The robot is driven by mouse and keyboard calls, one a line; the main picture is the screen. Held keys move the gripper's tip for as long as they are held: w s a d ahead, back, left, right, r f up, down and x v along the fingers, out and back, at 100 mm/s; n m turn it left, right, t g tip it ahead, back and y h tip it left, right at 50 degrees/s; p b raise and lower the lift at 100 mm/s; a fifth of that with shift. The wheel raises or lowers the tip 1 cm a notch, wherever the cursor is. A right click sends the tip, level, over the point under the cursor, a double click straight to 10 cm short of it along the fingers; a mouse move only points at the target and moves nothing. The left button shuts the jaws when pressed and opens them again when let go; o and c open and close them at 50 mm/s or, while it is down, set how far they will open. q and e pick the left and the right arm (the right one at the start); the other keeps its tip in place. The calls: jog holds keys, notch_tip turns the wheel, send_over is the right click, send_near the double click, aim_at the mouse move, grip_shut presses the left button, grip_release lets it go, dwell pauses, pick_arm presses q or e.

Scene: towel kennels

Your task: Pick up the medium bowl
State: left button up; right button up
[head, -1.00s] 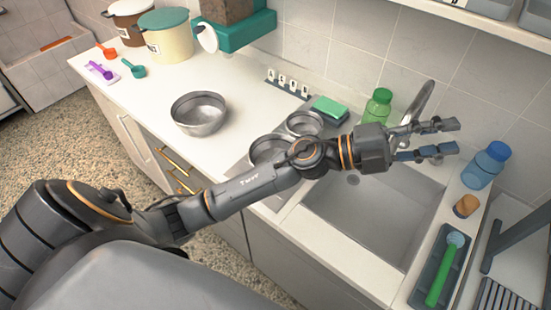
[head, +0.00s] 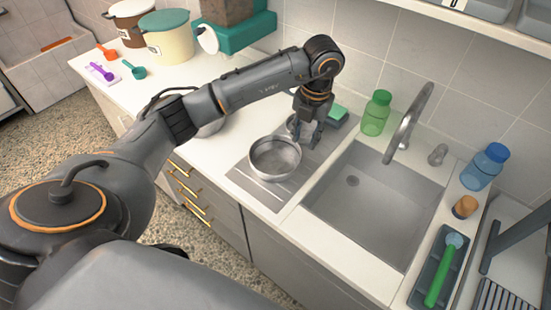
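Three metal bowls show. The one I take as the medium bowl (head: 275,158) stands upright and empty on the grey drainboard, left of the sink. A smaller bowl (head: 292,122) is behind it, mostly hidden by my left gripper. A larger bowl (head: 210,128) on the counter to the left is mostly covered by my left arm. My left gripper (head: 308,143) points down with its fingers apart and nothing between them. It is at the back right of the medium bowl, close to its rim; I cannot tell whether it touches. My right gripper is out of view.
The sink (head: 375,205) with its tall faucet (head: 408,125) is to the right. A green bottle (head: 376,113) and a green sponge (head: 337,112) stand behind. A blue bottle (head: 485,166) is at the right. Canisters (head: 165,38) and scoops are at the far left.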

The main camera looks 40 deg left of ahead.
pick_arm(q)
jog(key=f+p, duration=0.1)
jog(key=f, duration=0.2)
jog(key=f+p, duration=0.2)
jog(key=f, duration=0.2)
jog(key=a+f+p, duration=0.1)
jog(key=f, duration=0.3)
jog(key=shift+s+f, duration=0.15)
jog(key=shift+s, duration=0.05)
jog(key=shift+a+f, duration=0.1)
jog(key=shift+f, duration=0.15)
grip_shut()
